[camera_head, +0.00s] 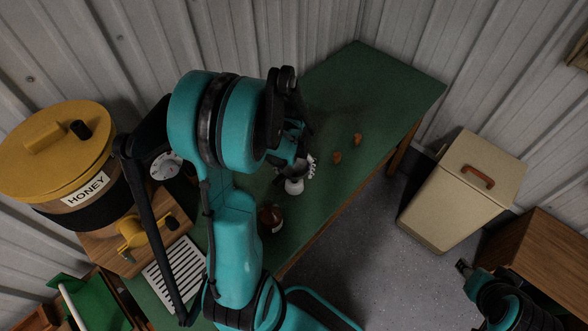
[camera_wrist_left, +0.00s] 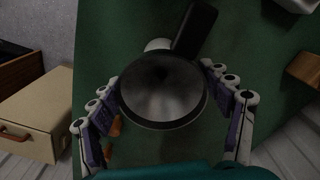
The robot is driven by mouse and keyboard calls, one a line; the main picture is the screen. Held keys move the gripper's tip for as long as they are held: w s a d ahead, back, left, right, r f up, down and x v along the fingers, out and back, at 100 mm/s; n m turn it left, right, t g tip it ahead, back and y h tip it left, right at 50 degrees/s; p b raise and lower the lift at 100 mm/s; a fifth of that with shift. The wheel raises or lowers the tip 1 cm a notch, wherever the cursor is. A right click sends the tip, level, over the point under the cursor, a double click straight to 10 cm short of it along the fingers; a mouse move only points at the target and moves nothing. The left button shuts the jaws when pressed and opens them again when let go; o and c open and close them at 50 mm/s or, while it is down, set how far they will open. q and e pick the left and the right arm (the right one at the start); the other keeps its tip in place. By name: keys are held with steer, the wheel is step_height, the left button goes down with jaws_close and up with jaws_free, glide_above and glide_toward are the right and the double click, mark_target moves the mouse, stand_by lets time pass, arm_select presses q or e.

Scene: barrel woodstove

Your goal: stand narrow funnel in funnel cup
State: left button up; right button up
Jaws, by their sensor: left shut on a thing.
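The narrow funnel (camera_wrist_left: 163,88) shows in the left wrist view as a round grey bowl with a dark rim and a black handle pointing up and right. My left gripper (camera_wrist_left: 162,98) is shut on it, with fingers on both sides. In the head view my left gripper (camera_head: 304,162) is over the green table, and my arm mostly hides the funnel. A small white cup (camera_head: 293,186), probably the funnel cup, stands just below the gripper. A sliver of white (camera_wrist_left: 157,44) shows behind the funnel in the wrist view. My right gripper (camera_head: 465,268) is far off at lower right; its jaws are unclear.
The green table (camera_head: 375,85) is clear toward its far end. A brown jar (camera_head: 271,218) stands nearer. A honey barrel (camera_head: 70,160) is at left, and a beige box (camera_head: 458,195) is beyond the table's right edge.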

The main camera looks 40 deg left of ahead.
arm_select(q)
steer(key=shift+f+b, duration=1.25)
steer(key=shift+f, duration=0.15)
steer(key=o, duration=1.4)
steer(key=shift+o, duration=0.2)
steer(key=shift+r, duration=0.15)
steer(key=shift+r+p, duration=2.4)
steer(key=shift+r, duration=0.55)
step_height(320, 180, up, 12)
